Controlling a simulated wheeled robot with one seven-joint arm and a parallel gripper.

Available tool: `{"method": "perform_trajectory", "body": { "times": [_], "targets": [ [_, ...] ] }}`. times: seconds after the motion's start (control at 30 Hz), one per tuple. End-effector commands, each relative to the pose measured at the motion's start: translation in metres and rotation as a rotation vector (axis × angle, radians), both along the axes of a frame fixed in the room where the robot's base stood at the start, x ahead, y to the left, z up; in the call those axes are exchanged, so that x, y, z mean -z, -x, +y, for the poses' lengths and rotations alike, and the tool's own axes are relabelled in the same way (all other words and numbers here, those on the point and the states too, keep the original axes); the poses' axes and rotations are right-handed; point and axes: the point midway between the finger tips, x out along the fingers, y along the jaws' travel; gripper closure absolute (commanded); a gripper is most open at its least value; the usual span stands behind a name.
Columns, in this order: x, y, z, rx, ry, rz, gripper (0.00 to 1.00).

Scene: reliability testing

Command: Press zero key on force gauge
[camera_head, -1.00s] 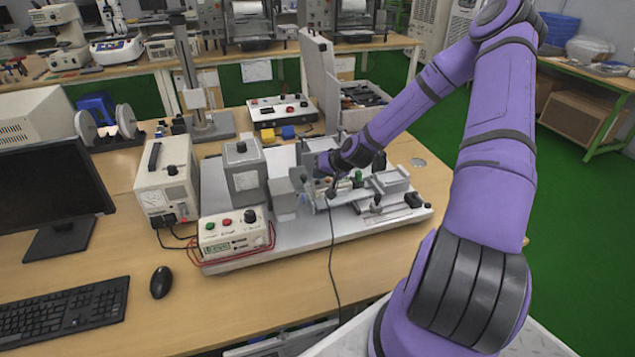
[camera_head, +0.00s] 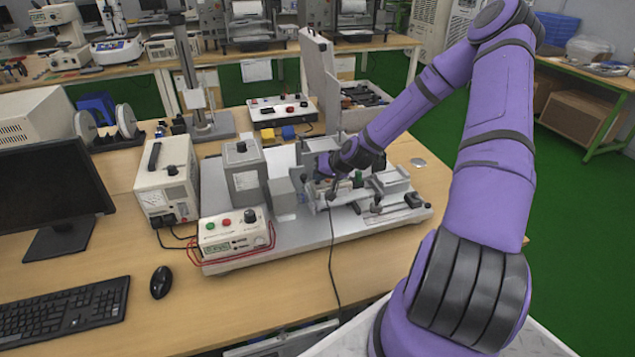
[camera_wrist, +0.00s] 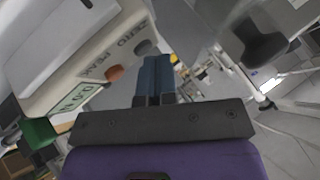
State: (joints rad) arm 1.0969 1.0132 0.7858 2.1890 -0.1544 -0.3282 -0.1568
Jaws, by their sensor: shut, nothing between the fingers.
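The force gauge (camera_wrist: 100,45) is a pale box filling the upper left of the wrist view, tilted in the picture. Its face carries the words ZERO and PEAK, a green display (camera_wrist: 77,98), an orange-red key (camera_wrist: 115,73) by PEAK and a grey zero key (camera_wrist: 146,47) by ZERO. My gripper (camera_wrist: 156,62) is shut and empty. Its dark fingertips lie close beside the zero key in the picture; I cannot tell whether they touch it. In the head view my gripper is over the middle of the test fixture, and my arm partly hides the area around it.
The fixture stands on a pale base plate (camera_head: 300,240). A control box (camera_head: 235,236) with red and green buttons and a grey block (camera_head: 245,178) stand to its left. A dark knob (camera_wrist: 262,45) is at the upper right of the wrist view. A cable hangs over the plate's front.

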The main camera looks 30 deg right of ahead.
Motion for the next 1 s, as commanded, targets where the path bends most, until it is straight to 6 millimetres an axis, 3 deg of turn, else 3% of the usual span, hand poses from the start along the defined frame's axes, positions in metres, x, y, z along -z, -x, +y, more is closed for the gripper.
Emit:
{"method": "perform_trajectory", "body": {
  "times": [0.73, 1.0],
  "targets": [
    [-0.017, 0.000, 0.000, 0.000, 0.000, 0.000, 1.00],
    [-0.039, 0.000, 0.000, 0.000, 0.002, -0.001, 1.00]
  ]
}}
